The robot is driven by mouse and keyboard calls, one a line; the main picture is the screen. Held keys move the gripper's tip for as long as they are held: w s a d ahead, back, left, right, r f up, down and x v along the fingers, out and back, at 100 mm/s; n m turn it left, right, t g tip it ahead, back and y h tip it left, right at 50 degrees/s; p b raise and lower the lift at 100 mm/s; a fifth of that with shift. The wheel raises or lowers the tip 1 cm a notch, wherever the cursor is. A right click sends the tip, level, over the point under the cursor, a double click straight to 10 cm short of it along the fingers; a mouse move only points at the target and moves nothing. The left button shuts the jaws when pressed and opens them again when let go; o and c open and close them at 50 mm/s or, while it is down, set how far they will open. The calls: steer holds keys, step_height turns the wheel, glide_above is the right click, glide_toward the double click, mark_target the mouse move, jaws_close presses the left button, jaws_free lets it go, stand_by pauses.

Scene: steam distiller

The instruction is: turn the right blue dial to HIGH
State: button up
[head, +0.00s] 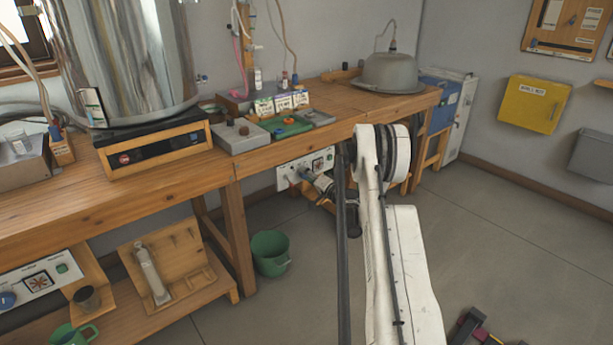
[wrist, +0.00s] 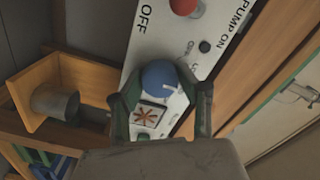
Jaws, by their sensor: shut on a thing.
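The right blue dial (wrist: 160,76) is on a white control panel (wrist: 142,52), between my two fingertips in the wrist view. My gripper (wrist: 161,88) is shut on the dial, one finger on each side. Where the dial points and any HIGH mark cannot be made out. In the head view my gripper (head: 320,184) reaches the right panel (head: 290,174) under the bench, and it hides that dial. Another blue dial (head: 8,300) is on the left panel (head: 45,273).
The right panel also has a red knob (wrist: 184,5) and the labels OFF and PUMP ON. A metal cup (wrist: 55,103) stands in a wooden holder (wrist: 38,76) beside it. The wooden bench (head: 180,172) is above my gripper, and a green bucket (head: 270,254) stands on the floor.

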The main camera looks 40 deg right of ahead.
steer(key=m, duration=1.1)
steer(key=shift+m, duration=0.4)
stand_by(0.3)
steer(key=o, duration=1.1)
steer(key=shift+o, duration=0.2)
steer(key=shift+s, duration=0.1)
steer(key=s, duration=1.2)
steer(key=shift+w+a, duration=0.1)
steer(key=shift+w, duration=0.05)
